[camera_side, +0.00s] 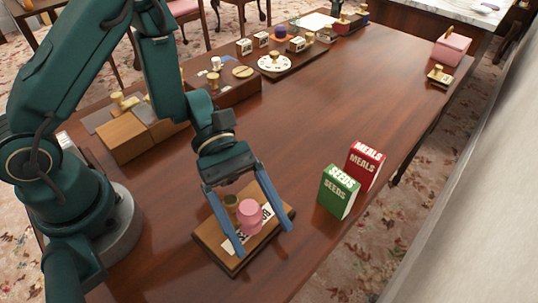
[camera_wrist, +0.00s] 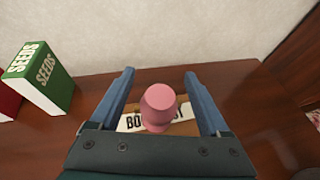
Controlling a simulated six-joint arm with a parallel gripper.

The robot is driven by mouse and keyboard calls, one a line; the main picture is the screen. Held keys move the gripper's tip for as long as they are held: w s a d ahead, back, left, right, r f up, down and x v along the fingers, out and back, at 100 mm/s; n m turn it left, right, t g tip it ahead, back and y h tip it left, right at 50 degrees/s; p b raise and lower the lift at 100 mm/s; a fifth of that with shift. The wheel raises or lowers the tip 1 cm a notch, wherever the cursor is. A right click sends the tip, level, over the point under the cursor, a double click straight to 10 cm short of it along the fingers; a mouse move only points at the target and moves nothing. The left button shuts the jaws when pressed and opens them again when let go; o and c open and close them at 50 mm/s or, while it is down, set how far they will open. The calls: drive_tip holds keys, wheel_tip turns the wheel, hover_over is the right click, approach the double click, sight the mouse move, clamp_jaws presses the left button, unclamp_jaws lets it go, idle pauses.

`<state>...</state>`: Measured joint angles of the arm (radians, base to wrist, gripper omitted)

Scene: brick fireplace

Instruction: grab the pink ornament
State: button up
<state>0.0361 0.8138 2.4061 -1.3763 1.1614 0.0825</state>
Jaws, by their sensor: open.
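The pink ornament (camera_side: 249,215) stands upright on a small wooden board (camera_side: 233,263) with a white lettered strip. It also shows in the wrist view (camera_wrist: 158,106), centred between the two blue fingers. My gripper (camera_side: 262,240) is open, pointing down, with one finger on each side of the ornament; it also shows in the wrist view (camera_wrist: 160,80). In the wrist view there is a gap between each finger and the ornament. A small brownish-gold piece (camera_side: 231,204) stands on the board just behind the ornament.
A green SEEDS box (camera_side: 338,192) and a red MEALS box (camera_side: 364,166) stand to the right of the board. Wooden blocks (camera_side: 130,138) and a tray with knobbed pieces (camera_side: 290,60) lie farther back. The table middle is clear. A pink box (camera_side: 451,48) stands at the far right.

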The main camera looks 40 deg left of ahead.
clamp_jaws()
drive_tip(key=shift+r, duration=0.2)
